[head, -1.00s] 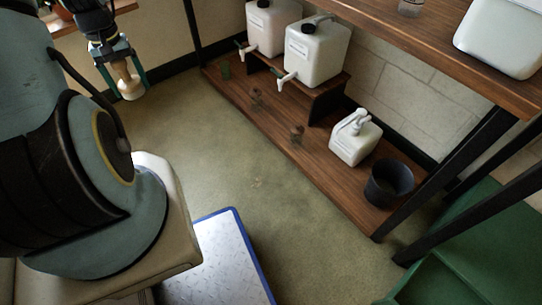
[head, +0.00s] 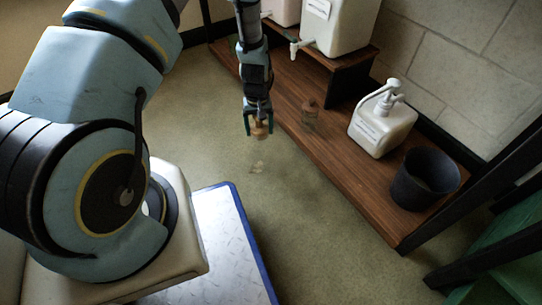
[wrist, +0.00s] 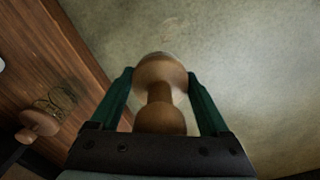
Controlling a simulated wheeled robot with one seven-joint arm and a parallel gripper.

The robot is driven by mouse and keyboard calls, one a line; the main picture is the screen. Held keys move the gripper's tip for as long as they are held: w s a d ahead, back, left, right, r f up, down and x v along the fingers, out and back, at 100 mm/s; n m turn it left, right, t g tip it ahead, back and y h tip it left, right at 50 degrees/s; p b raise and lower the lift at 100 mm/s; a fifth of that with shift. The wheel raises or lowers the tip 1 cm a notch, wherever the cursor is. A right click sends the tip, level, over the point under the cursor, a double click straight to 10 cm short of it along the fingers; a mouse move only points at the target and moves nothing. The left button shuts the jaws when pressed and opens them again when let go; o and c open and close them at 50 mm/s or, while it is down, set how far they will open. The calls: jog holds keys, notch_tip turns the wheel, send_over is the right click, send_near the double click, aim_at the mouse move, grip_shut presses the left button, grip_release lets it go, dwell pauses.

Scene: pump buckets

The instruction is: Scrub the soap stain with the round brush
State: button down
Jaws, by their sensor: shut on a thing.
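The soap stain (head: 257,167) is a faint pale patch on the greenish floor, just in front of and below the brush in the head view. It also shows faintly in the wrist view (wrist: 172,28), beyond the brush head. The brush appears above the floor, apart from the stain.
A low wooden shelf (head: 345,173) runs along the right, bearing a white pump bottle (head: 383,125), a dark bucket (head: 425,178) and a brownish object (head: 310,115). A white jug with a tap (head: 338,25) stands behind. Floor around the stain is clear.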

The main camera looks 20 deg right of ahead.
aim_at(245, 177)
jog(key=shift+m, duration=0.3)
jog(key=s+d+f+b, duration=0.1)
jog(key=f+b, duration=0.1)
jog(key=f, duration=0.2)
jog(key=s+d+f+b, duration=0.1)
jog(key=f+b, duration=0.2)
jog(key=f, duration=0.1)
jog(key=s+d+f+b, duration=0.1)
jog(key=f+b, duration=0.1)
jog(key=f, duration=0.2)
jog(key=shift+f, duration=0.3)
jog(key=shift+f+b, duration=0.75)
jog(key=shift+f, duration=0.3)
